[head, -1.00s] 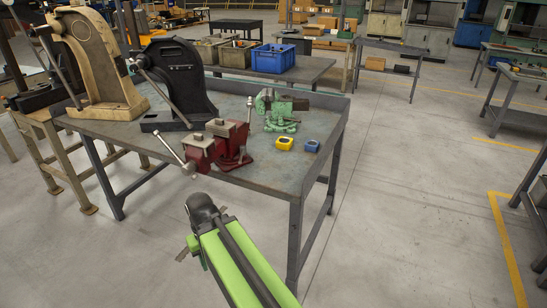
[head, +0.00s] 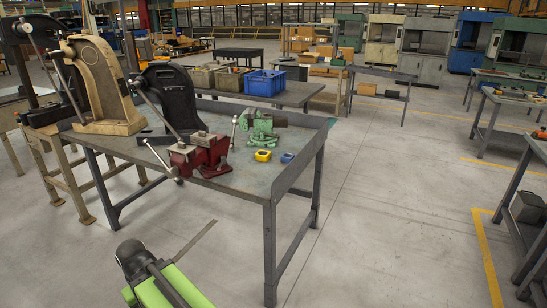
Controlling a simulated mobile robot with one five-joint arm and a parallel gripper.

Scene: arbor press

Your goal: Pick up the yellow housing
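The yellow housing (head: 263,155) is a small block on the grey metal workbench (head: 237,186), near its right front part. A similar small blue housing (head: 287,157) sits just to its right. My green arm is at the bottom of the head view, in front of the bench and well short of the yellow housing. A thin grey bar that may be part of my gripper (head: 196,238) shows beyond the arm's dark joint. The fingertips cannot be made out, so I cannot tell whether the gripper is open or shut.
A red vise (head: 205,155) and a green vise (head: 262,128) stand left of and behind the housings. A black press (head: 170,95) and a tan press (head: 100,85) stand farther left. The floor (head: 390,210) right of the bench is clear.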

